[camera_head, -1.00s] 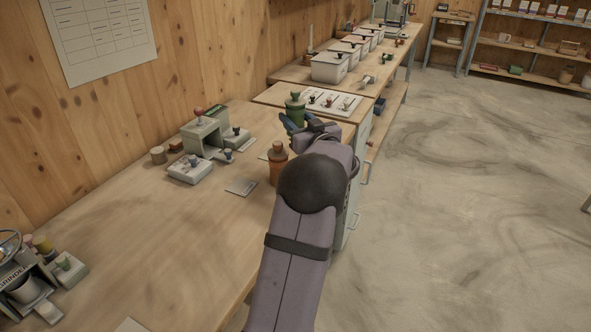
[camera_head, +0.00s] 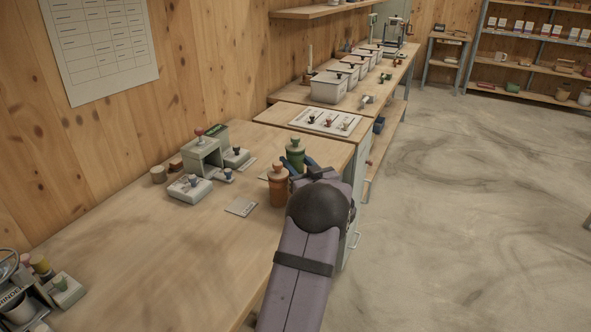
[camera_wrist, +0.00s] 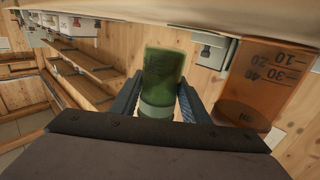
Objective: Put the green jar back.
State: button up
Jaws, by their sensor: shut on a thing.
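The green jar (camera_head: 295,153) is upright near the right edge of the workbench in the head view, just behind the orange jar. My gripper (camera_head: 302,166) is shut on it; the arm hides part of the jar's lower body. In the wrist view the green jar (camera_wrist: 161,82) sits between the two fingers (camera_wrist: 160,100). I cannot tell whether its base touches the bench. The orange jar (camera_head: 278,186) stands on the bench close beside it. In the wrist view the orange jar (camera_wrist: 262,85) shows scale marks, at the right.
A small card (camera_head: 241,207) lies left of the orange jar. A grey device (camera_head: 207,153) with knobbed boxes stands farther left. A white panel with small knobs (camera_head: 326,120) lies behind the green jar. The bench's middle (camera_head: 150,240) is clear.

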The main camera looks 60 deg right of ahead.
jog(key=shift+f, duration=1.25)
jog(key=shift+f, duration=0.15)
jog(key=o, duration=0.7)
jog(key=shift+f, duration=0.1)
jog(key=shift+r, duration=0.25)
jog(key=shift+s+a+f, duration=0.1)
jog(key=shift+s, duration=0.1)
jog(key=b+v, duration=0.1)
jog(key=v, duration=1)
jog(key=shift+s+a, duration=0.2)
jog(key=shift+s, duration=0.05)
